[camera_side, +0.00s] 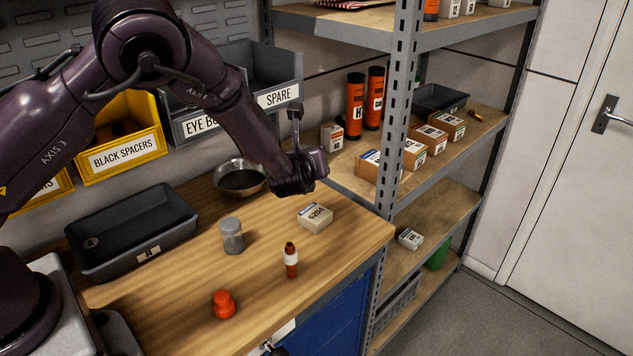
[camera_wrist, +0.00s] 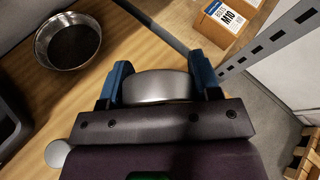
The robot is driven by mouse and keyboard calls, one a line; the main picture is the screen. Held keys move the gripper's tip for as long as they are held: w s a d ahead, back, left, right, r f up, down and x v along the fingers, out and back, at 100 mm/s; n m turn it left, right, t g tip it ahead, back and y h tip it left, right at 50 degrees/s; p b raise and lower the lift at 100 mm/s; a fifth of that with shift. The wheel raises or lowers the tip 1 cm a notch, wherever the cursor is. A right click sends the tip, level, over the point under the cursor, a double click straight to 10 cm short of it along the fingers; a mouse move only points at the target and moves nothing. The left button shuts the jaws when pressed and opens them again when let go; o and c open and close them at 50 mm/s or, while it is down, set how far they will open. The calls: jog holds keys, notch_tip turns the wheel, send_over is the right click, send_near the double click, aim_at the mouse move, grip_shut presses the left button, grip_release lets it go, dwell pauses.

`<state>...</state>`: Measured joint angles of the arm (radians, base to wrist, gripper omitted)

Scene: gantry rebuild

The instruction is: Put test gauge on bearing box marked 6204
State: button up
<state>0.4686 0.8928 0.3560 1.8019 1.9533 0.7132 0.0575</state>
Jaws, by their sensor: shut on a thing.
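The bearing box marked 6204 (camera_side: 315,217) is a small cream box lying on the wooden bench, label facing up. My gripper (camera_side: 306,172) is above and slightly left of it in the side view, apart from it. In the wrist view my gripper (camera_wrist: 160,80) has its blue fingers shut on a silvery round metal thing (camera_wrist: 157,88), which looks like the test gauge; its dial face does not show. The held thing cannot be made out in the side view. The 6204 box is not visible in the wrist view.
A metal bowl (camera_side: 239,178) stands behind on the bench (camera_side: 190,290). A grey cylinder (camera_side: 232,236), a red bottle (camera_side: 290,260) and an orange thing (camera_side: 224,304) stand nearer. A black tray (camera_side: 132,230) is left. The shelf post (camera_side: 397,120) rises close at right.

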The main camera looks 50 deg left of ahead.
jog(key=shift+w+a+f, duration=0.1)
jog(key=shift+w+f, duration=0.45)
jog(key=shift+f, duration=0.55)
jog(key=shift+w+d+f, duration=0.1)
jog(key=shift+w+f, duration=0.4)
jog(key=shift+f, duration=0.6)
jog(key=shift+w+a+f, duration=0.1)
jog(key=shift+w+f, duration=0.45)
jog(key=shift+f, duration=0.55)
jog(key=o, duration=1)
jog(key=shift+f, duration=0.15)
